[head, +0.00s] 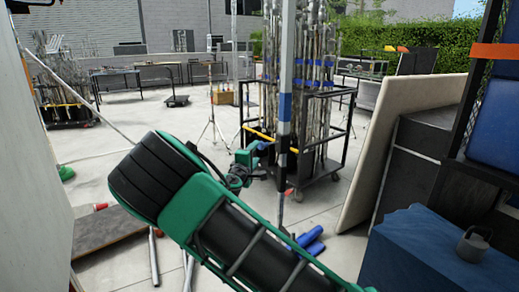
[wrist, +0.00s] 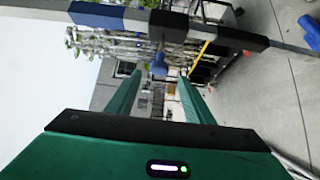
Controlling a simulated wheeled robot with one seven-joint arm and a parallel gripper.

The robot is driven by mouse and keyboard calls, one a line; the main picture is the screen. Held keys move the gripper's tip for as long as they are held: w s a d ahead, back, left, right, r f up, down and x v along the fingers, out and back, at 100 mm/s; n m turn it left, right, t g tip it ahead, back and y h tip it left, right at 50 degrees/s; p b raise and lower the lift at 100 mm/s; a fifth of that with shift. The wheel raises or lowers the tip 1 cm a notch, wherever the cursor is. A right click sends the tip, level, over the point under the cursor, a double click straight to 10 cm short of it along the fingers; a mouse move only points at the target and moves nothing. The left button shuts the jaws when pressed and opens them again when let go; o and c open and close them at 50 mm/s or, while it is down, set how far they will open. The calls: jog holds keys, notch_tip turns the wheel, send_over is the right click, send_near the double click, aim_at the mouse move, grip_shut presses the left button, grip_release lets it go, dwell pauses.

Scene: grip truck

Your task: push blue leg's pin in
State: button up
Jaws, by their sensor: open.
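A silver leg (head: 287,60) with a blue band (head: 285,107) stands upright in front of me in the head view. In the wrist view the leg (wrist: 278,46) crosses the top sideways, with its blue band (wrist: 97,15) at left and a black collar section. A blue pin (wrist: 160,66) with a round knob sticks out from the leg there. My gripper (wrist: 158,78) is open, its two green fingers either side of the pin's line, with nothing held. In the head view my gripper (head: 250,160) is just left of the leg; whether it touches is unclear.
A black wheeled rack (head: 343,125) full of poles stands behind the leg. A tan board (head: 402,135) and a blue case (head: 430,250) are at right. Blue rolls (head: 308,240) and loose pipes (head: 153,258) lie low. Concrete floor is open at left.

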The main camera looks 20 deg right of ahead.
aim_at(260, 147)
jog(key=x, duration=0.8)
grip_shut()
